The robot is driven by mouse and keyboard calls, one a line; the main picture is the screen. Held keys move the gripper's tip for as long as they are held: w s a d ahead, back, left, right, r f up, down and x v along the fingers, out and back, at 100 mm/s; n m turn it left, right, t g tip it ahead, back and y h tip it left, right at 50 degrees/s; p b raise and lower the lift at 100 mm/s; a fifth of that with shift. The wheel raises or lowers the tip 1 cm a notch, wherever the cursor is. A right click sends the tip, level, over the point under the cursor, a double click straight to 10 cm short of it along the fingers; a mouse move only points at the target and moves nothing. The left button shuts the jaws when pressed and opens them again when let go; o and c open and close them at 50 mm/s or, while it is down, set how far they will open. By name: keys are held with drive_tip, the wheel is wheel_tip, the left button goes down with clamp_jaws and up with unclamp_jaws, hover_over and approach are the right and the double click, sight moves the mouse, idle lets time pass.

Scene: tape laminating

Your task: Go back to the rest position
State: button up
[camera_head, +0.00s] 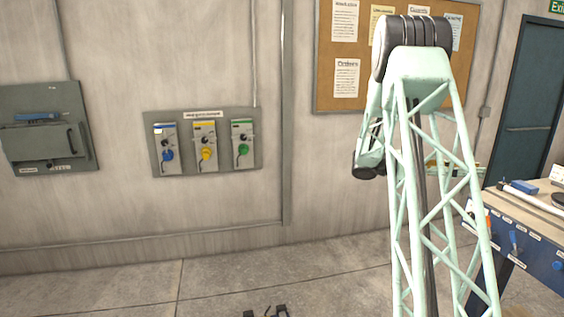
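My pale green lattice arm stands upright on the right of the view, with a dark ribbed joint at its top. A shorter pale green part with a dark round end hangs behind it on the left. I cannot make out my gripper or anything held in it. A small dark two-pronged part (267,312) pokes up at the bottom edge, and I cannot tell what it belongs to.
A panel (256,160) with blue, yellow and green knob units is on the wall. A grey box (40,138) is further left. A notice board (325,85) hangs behind my arm. A blue workbench (530,245) and door (530,95) are right. Floor at left is clear.

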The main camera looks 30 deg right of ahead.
drive_tip(key=s+a+m+t+y, duration=0.3)
drive_tip(key=s+a+t+y, duration=0.1)
drive_tip(key=a, duration=1.9)
drive_tip(key=s+a+f+m+t+y+b, duration=0.1)
drive_tip(key=s+a+m+t+y, duration=0.2)
drive_tip(key=a, duration=2.1)
drive_tip(key=s+a+m+t+y, duration=0.4)
drive_tip(key=s+a+t+y, duration=0.2)
drive_tip(key=a, duration=1.7)
drive_tip(key=shift+s+a+f+t+b, duration=0.3)
drive_tip(key=shift+s+t, duration=0.65)
drive_tip(key=shift+t, duration=0.95)
drive_tip(key=shift+r, duration=0.1)
